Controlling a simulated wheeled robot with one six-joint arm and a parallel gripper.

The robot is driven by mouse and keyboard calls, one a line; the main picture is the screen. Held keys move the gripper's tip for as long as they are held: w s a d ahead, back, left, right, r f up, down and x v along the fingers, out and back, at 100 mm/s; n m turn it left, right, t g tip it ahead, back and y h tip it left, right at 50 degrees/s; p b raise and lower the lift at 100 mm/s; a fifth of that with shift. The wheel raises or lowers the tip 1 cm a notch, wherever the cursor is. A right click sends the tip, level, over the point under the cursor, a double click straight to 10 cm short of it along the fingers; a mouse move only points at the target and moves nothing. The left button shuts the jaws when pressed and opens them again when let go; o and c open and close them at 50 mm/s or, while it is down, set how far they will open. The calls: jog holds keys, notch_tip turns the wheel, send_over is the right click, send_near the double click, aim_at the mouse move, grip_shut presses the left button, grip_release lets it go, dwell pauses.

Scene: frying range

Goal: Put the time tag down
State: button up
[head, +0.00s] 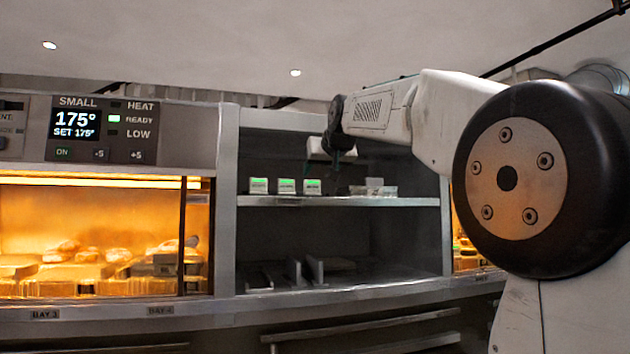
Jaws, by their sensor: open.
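Three small white tags with green top bands stand in a row on the upper shelf of the middle bay: a left tag (258,186), a middle tag (286,187) and a right tag (312,187). I cannot tell which one is the time tag of the task. My gripper (334,172) is open at the end of my arm, in front of the bay and just right of the right tag. Its dark fingers are small and partly lost against the dark bay. I see no tag between them.
A small pale cluster of items (374,188) sits right of the tags on the upper shelf (400,201). Grey dividers (316,270) stand on the lower level. A lit warming cabinet with food (90,240) is at left, under a control panel (130,132) reading 175°.

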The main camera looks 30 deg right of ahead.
jog(key=shift+v, duration=2.15)
jog(key=s+a+f+n+g+y, duration=0.1)
jog(key=s+a+f+g, duration=0.2)
jog(key=s+a+f, duration=0.55)
jog(key=s+a+f+g+y, duration=0.15)
jog(key=s+f, duration=0.45)
jog(key=f, duration=0.7)
jog(key=s+a+f+n+g+y, duration=0.1)
jog(key=s+a+f+g, duration=0.3)
jog(key=s+a+f, duration=0.45)
jog(key=s+f+n+g, duration=0.1)
jog(key=s+f+g, duration=0.2)
jog(key=s+f, duration=0.9)
notch_tip(320, 180, down, 4)
jog(key=shift+a+r, duration=0.15)
jog(key=shift+a, duration=0.05)
jog(key=shift+w, duration=0.1)
